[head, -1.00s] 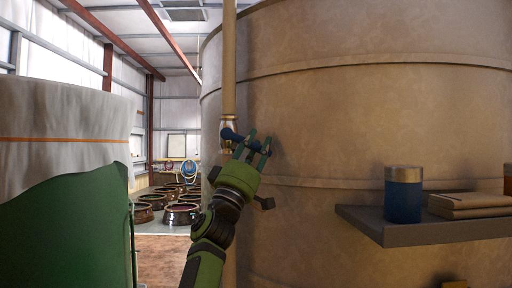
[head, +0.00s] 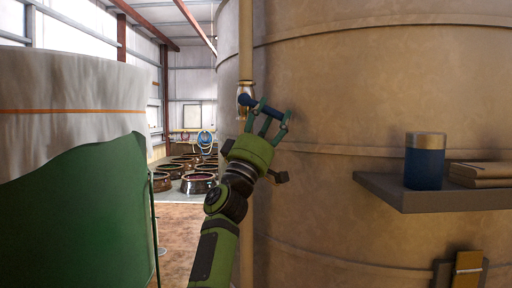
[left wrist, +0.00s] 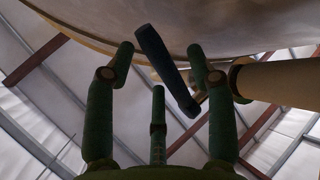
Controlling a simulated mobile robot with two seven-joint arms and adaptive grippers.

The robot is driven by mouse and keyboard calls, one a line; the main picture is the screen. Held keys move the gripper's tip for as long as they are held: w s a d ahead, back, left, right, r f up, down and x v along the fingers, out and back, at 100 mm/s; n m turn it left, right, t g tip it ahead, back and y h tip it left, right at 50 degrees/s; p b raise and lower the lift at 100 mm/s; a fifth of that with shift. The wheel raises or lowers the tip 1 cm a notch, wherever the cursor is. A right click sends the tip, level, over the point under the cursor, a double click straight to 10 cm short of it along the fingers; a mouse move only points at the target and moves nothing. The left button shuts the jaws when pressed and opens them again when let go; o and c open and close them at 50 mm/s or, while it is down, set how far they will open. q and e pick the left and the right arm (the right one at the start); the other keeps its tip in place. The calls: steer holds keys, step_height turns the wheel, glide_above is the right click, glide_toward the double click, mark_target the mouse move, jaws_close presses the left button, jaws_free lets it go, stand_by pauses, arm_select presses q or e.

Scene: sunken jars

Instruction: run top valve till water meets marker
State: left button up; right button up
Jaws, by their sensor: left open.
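The top valve (head: 246,94) is a brass-coloured body on a vertical pipe against a large tan tank. Its dark blue lever (head: 262,105) slants down to the right. My left gripper (head: 275,110) is open at the lever's outer end, with its green fingers on either side of it. In the left wrist view the lever (left wrist: 164,64) runs between the open fingers (left wrist: 160,50); I cannot tell whether they touch it. I see neither water nor a marker that I can identify. My right gripper is not in view.
Several dark jars (head: 198,183) sit on the floor behind. Some floor between vat and tank is clear.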

arm_select(q)
steer(key=v, duration=1)
